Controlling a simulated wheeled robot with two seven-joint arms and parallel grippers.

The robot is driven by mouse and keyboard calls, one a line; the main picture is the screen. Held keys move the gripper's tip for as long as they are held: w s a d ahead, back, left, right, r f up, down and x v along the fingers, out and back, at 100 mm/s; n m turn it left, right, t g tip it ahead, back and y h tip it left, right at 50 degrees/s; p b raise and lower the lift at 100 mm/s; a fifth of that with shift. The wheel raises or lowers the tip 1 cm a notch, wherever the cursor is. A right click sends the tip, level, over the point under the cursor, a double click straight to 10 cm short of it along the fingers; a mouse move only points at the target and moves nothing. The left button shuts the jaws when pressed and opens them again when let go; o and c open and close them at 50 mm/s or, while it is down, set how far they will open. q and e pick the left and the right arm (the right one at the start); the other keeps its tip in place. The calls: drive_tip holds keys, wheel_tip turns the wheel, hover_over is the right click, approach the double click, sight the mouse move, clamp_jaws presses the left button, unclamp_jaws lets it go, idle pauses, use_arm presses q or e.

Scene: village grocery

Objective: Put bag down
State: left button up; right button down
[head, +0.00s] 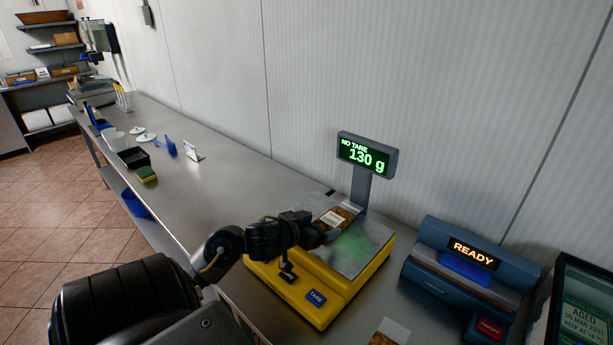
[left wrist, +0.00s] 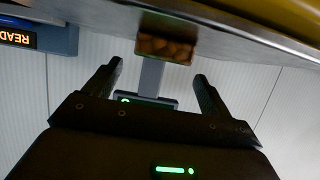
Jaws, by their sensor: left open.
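A clear bag (head: 335,216) with brown contents and a white label lies on the steel plate of the yellow scale (head: 345,303). The scale's display (head: 366,156) reads "NO TARE" and 130 g. My left gripper (head: 318,236) is at the near left side of the plate, close to the bag, and partly hides the plate. In the left wrist view the bag (left wrist: 165,49) shows beyond the fingertips of the left gripper (left wrist: 159,70), with the fingers spread and nothing between them. My right gripper is not in view.
A blue sealer (head: 470,268) reading "READY" stands right of the scale. Another bag (head: 389,334) lies at the bottom edge. A dark-framed sign (head: 585,310) is at the right. A sponge (head: 147,174) and black tray (head: 134,157) sit farther left; the counter between is mostly clear.

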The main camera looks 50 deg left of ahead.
use_arm(q)
drive_tip(key=v, duration=0.6)
drive_tip(key=shift+s+p, duration=0.1)
drive_tip(key=shift+p, duration=0.3)
